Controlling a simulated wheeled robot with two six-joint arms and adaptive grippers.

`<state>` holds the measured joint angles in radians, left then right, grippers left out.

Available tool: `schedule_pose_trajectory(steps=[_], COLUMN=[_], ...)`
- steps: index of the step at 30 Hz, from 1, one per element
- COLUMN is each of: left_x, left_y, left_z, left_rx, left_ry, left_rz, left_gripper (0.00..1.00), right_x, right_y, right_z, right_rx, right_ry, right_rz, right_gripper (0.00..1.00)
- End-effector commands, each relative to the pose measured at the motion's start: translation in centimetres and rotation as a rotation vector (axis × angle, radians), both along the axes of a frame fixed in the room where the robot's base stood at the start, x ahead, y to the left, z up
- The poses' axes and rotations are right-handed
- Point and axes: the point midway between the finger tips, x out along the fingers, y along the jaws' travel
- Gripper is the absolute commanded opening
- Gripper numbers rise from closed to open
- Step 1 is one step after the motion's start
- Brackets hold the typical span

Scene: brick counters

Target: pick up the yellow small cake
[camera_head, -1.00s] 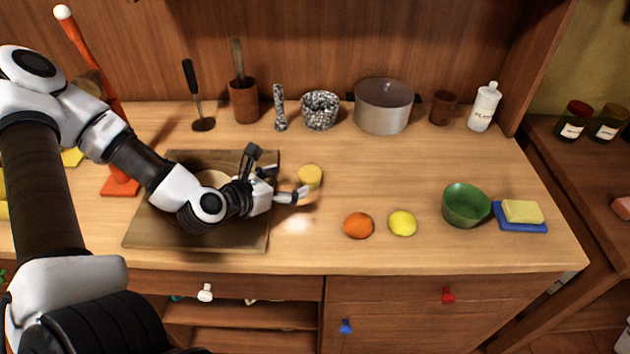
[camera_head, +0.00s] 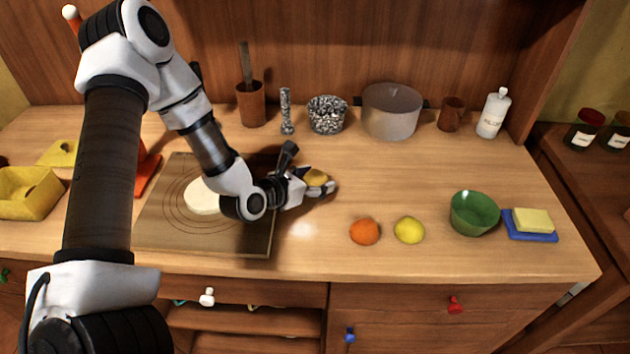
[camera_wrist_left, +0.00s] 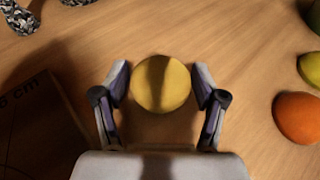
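The yellow small cake (camera_head: 316,178) is a round yellow piece on the wooden counter, just right of the board. In the left wrist view the cake (camera_wrist_left: 162,84) lies between the two fingers of my left gripper (camera_wrist_left: 160,80). The fingers are apart, one on each side, with narrow gaps visible beside the cake. In the head view my left gripper (camera_head: 322,184) reaches in from the left around the cake and partly hides it. My right gripper is not in view.
A board (camera_head: 255,235) with a pale dough disc (camera_head: 200,197) lies under my left arm. An orange (camera_head: 364,231), a lemon (camera_head: 409,230) and a green bowl (camera_head: 474,212) stand to the right. A pot (camera_head: 391,112) and a stone mortar (camera_head: 327,115) stand behind.

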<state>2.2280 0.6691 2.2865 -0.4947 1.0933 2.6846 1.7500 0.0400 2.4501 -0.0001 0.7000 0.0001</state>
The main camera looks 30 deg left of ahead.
Motion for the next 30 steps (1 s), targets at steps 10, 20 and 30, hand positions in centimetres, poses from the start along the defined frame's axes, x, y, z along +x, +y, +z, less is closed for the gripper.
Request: schedule_pose_trajectory(steps=[10, 20, 30], left_x=[0.0, 0.0, -4.2], left_y=[0.0, 0.0, 0.2], left_z=[0.0, 1.4, 4.1], left_rx=[0.0, 0.0, -0.01], left_ry=[0.001, -0.003, 0.001], left_rz=[0.0, 0.001, 0.005], left_gripper=[0.23, 0.23, 0.23], right_x=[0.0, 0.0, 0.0], right_y=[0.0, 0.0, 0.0], right_z=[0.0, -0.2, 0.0], right_rx=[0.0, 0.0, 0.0], right_ry=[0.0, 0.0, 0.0], right_rz=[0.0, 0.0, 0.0], right_gripper=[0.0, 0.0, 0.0])
